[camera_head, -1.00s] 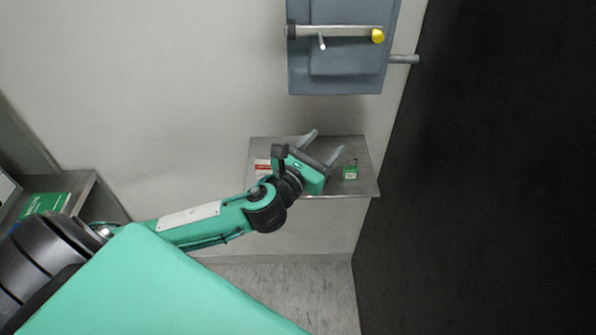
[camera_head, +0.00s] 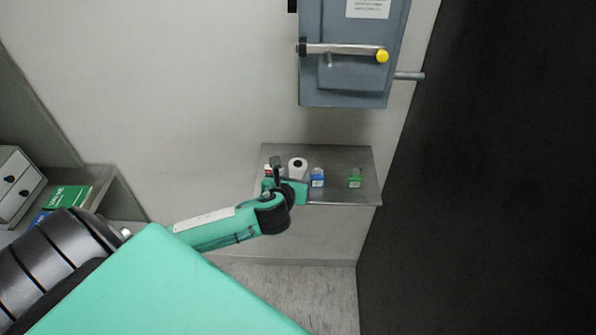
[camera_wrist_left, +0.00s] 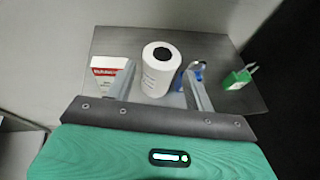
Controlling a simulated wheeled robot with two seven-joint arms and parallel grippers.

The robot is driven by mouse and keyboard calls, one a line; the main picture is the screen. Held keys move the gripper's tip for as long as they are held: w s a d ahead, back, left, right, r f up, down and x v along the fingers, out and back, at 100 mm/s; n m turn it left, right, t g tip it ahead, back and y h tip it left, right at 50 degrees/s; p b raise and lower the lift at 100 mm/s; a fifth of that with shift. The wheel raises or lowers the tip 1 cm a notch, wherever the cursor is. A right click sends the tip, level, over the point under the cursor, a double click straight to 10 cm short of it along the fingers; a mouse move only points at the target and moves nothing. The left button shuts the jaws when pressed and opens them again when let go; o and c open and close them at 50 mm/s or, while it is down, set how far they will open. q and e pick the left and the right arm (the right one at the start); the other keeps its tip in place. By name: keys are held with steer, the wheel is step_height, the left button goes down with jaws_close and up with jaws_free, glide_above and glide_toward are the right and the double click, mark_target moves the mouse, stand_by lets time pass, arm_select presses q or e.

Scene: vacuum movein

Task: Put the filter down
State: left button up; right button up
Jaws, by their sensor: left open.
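The filter appears to be the white cylinder with a dark hole in its top (camera_head: 297,167). It stands upright on the metal shelf (camera_head: 345,155). My left gripper (camera_head: 284,188) is at the shelf's front left, just in front of the filter. In the left wrist view the filter (camera_wrist_left: 158,75) shows between the two spread fingers of my left gripper (camera_wrist_left: 158,84). The gripper is open; I cannot tell whether a finger touches the filter. The filter's lower part is partly hidden in the head view. My right gripper is out of view.
A red-and-white box (camera_wrist_left: 108,70) stands left of the filter. A blue item (camera_head: 317,177) and a green one (camera_head: 354,178) stand to its right. A grey wall cabinet with a handle (camera_head: 350,75) hangs above. A dark wall (camera_head: 480,170) closes the right side.

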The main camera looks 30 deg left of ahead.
mark_target(298, 165)
arm_select(q)
steer(key=shift+w+a+f, duration=0.1)
steer(key=shift+w, duration=0.25)
steer(key=shift+w+a+p, duration=0.1)
steer(key=shift+w+p, duration=0.25)
steer(key=shift+p, duration=0.05)
steer(key=x, duration=0.1)
steer(key=p+x, duration=0.1)
steer(key=x, duration=0.1)
steer(key=shift+w+r+p, duration=0.15)
steer(key=shift+r+p, duration=0.1)
steer(key=shift+p, duration=0.15)
steer(key=shift+w+a+f, duration=0.25)
steer(key=shift+w+f, duration=0.15)
steer(key=shift+w, duration=0.15)
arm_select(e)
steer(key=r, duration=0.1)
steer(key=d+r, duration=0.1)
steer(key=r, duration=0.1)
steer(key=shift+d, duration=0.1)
arm_select(q)
steer(key=c, duration=0.7)
steer(key=shift+c, duration=0.4)
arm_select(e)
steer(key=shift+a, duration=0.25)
arm_select(q)
steer(key=shift+r, duration=0.15)
